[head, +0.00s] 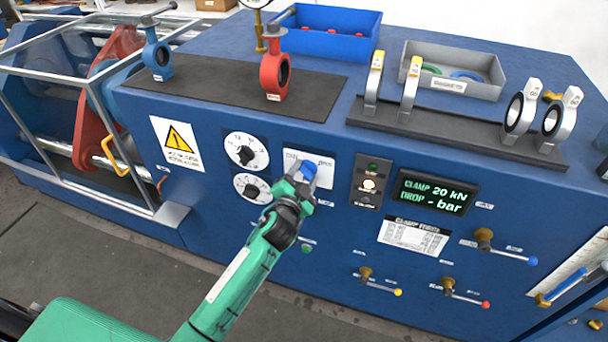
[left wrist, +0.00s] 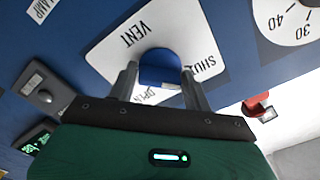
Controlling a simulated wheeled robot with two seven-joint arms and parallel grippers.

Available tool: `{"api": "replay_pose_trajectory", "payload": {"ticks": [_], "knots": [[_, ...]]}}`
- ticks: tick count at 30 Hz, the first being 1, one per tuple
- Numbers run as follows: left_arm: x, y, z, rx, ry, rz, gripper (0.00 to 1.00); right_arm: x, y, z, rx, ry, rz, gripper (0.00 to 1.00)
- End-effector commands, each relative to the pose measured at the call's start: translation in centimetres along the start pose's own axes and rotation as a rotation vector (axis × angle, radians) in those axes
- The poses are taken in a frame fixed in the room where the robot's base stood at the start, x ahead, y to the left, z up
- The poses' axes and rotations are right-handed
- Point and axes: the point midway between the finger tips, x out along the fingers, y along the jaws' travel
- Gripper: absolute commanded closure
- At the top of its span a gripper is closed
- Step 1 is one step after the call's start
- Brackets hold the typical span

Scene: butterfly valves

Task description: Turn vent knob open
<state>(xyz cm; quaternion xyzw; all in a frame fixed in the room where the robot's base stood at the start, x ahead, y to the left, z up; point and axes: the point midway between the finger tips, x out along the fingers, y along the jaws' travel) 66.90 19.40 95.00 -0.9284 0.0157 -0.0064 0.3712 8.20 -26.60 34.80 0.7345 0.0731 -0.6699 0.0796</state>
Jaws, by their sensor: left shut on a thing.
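The blue vent knob (head: 308,170) sits on a white plate (head: 325,162) on the front of the blue bench. In the left wrist view the knob (left wrist: 158,68) is between my two fingers, with the plate (left wrist: 112,50) marked VENT, SHUT and OPEN around it. My left gripper (head: 298,185) reaches up from below and is shut on the knob; it also shows in the left wrist view (left wrist: 158,84). The fingers and gripper body hide part of the knob and the OPEN mark, and which mark the knob points to cannot be told. My right gripper is not in view.
Two dials (head: 246,150) are left of the knob. A button panel (head: 370,184) and a display (head: 433,192) reading CLAMP 20 kN, DROP - bar are right. Several levers (head: 484,240) stick out lower right. Valves, including a red one (head: 274,68), stand on top.

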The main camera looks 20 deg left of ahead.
Motion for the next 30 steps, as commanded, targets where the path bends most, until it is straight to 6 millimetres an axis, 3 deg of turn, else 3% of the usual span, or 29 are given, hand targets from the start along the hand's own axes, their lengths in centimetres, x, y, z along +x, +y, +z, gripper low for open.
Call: {"api": "replay_pose_trajectory", "payload": {"ticks": [30], "knots": [[0.0,0.1,0.0,0.968,0.0,0.002,0.73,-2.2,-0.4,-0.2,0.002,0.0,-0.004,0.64]]}}
